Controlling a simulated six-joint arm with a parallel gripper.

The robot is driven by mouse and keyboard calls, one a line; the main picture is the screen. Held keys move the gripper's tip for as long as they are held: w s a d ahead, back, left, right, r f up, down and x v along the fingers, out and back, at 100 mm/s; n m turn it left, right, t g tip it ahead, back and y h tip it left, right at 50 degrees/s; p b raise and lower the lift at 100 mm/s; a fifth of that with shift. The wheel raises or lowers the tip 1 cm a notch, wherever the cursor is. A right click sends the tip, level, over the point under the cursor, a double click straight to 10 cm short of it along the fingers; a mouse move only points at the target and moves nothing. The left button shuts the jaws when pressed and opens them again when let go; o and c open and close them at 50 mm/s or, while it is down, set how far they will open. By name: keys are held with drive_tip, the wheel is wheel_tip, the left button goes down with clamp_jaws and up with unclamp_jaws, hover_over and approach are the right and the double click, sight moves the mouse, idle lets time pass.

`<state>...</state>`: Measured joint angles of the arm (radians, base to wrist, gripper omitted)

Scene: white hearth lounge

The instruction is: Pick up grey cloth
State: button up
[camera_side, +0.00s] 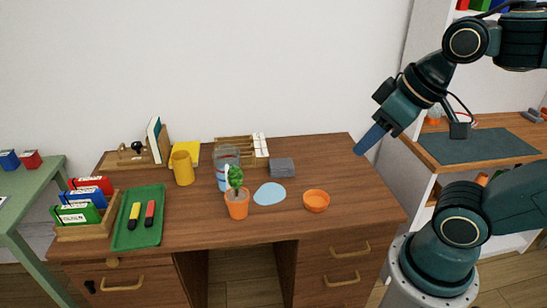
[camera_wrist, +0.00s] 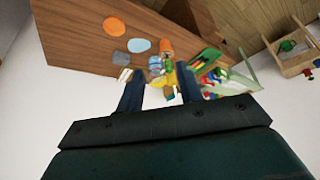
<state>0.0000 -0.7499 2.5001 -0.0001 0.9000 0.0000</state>
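The grey cloth (camera_side: 282,168) lies as a small folded block on the brown desk (camera_side: 335,165), towards its back edge and right of the middle. It also shows in the wrist view (camera_wrist: 121,58), upper left of my fingers. My gripper (camera_side: 361,149) is in the air above the desk's right end, to the right of the cloth and apart from it. In the wrist view my gripper (camera_wrist: 159,80) has its two blue fingers spread wide with nothing held between them.
Near the cloth are a light blue disc (camera_side: 270,194), an orange bowl (camera_side: 316,201), a potted plant (camera_side: 237,205) and a wooden rack (camera_side: 233,151). A yellow mug (camera_side: 182,168) and green tray (camera_side: 138,218) stand further left. The desk's right end is clear.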

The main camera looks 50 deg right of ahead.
drive_tip(key=o, duration=1.2)
drive_tip(key=shift+c, duration=0.2)
drive_tip(key=shift+w, duration=0.1)
